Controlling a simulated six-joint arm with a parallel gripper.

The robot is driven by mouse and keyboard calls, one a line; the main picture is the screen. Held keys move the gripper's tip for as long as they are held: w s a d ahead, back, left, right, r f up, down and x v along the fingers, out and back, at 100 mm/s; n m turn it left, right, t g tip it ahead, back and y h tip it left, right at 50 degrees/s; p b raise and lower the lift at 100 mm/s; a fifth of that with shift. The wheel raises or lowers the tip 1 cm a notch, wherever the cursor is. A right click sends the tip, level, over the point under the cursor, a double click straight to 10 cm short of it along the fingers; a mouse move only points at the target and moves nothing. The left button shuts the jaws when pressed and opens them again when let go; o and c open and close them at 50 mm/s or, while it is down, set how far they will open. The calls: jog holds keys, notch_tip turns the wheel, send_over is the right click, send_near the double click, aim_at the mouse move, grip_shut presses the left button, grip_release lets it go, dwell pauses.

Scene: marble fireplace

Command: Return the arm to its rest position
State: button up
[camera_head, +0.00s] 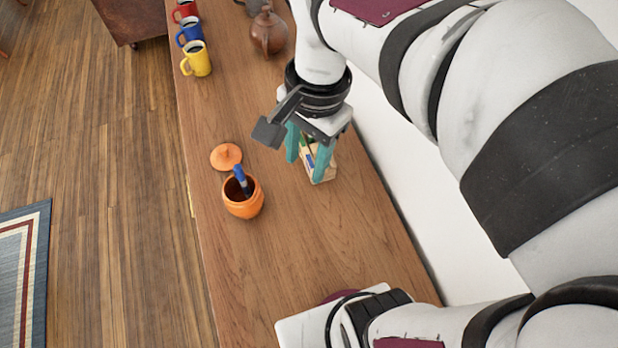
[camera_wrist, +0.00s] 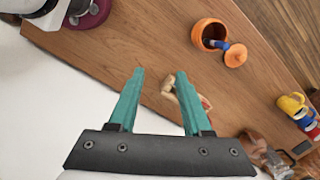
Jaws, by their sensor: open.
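My gripper (camera_head: 307,158) is open above the wooden table (camera_head: 285,250), its teal fingers pointing down. The fingers also show apart in the wrist view (camera_wrist: 159,76), with nothing clearly held between them. A small beige object with coloured parts (camera_head: 325,172) stands on the table right by the fingers, partly hidden by them. In the wrist view this beige object (camera_wrist: 168,85) shows beside and behind the right finger; I cannot tell whether they touch.
An orange jar (camera_head: 243,204) holds a blue-handled item (camera_head: 241,178); its orange lid (camera_head: 226,156) lies beside it. Yellow (camera_head: 197,60), blue (camera_head: 190,33) and red (camera_head: 185,10) mugs and a brown teapot (camera_head: 268,34) stand at the far end.

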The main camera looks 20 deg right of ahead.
jog(key=s+a+f+n, duration=0.1)
jog(key=s+f+n, duration=0.1)
jog(key=s, duration=0.3)
jog(key=s+a+f+n, duration=0.1)
jog(key=s+n, duration=0.3)
jog(key=s, duration=0.2)
jog(key=shift+s+a+f+y, duration=0.2)
jog(key=shift+a+f+y, duration=0.1)
jog(key=shift+a+f, duration=0.1)
